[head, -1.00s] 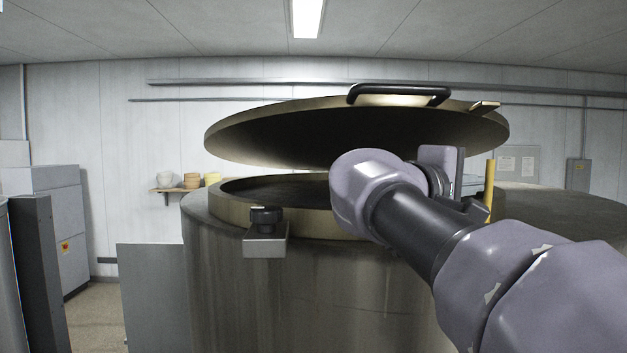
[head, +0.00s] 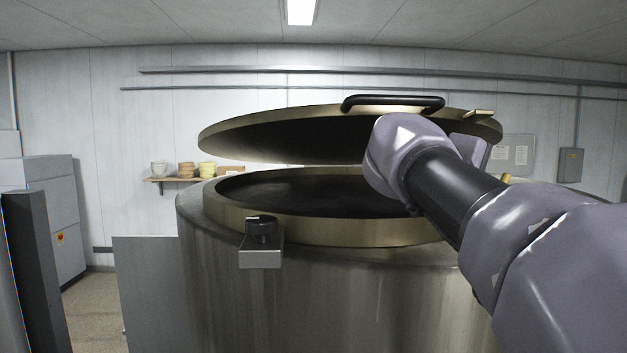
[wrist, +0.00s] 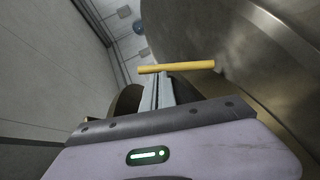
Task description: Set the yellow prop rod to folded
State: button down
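The yellow prop rod (wrist: 176,67) lies across the wrist view just beyond the fingertips. In the head view only a small yellow bit (head: 506,178) shows at the right of my arm; the rest is hidden. The raised round lid (head: 260,132) stands tilted above the drum's open mouth (head: 225,222). My gripper (wrist: 157,80) points at the rod with its fingers close together. The rod runs across the fingertips, not visibly between them; I cannot tell whether they touch it. My arm hides the gripper in the head view.
A black handle (head: 392,103) is on top of the lid. The curved metal wall (wrist: 262,60) is close on the right in the wrist view. A shelf with bowls (head: 190,177) is on the back wall.

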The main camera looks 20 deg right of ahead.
jog(key=shift+s+d+f, duration=0.2)
jog(key=shift+d, duration=0.65)
jog(key=shift+s+d+f, duration=0.15)
jog(key=shift+s+d, duration=0.05)
jog(key=shift+d, duration=0.6)
jog(key=shift+s+d+f, duration=0.1)
jog(key=shift+d, duration=0.25)
jog(key=shift+d+f+m+y, duration=0.15)
jog(key=shift+d+m+y, duration=0.15)
jog(key=shift+y, duration=0.2)
jog(key=shift+s+d+f, duration=0.1)
jog(key=shift+d+f, duration=0.1)
jog(key=shift+f, duration=0.05)
jog(key=shift+s+d+f, duration=0.1)
jog(key=shift+d+f, duration=0.4)
jog(key=shift+s+d+f+b, duration=0.1)
jog(key=shift+d+f+b, duration=0.25)
jog(key=shift+f+b, duration=0.2)
jog(key=shift+s+d+f+b, duration=0.1)
jog(key=shift+d+f+b, duration=0.2)
jog(key=shift+f+b, duration=0.15)
jog(key=shift+f, duration=0.1)
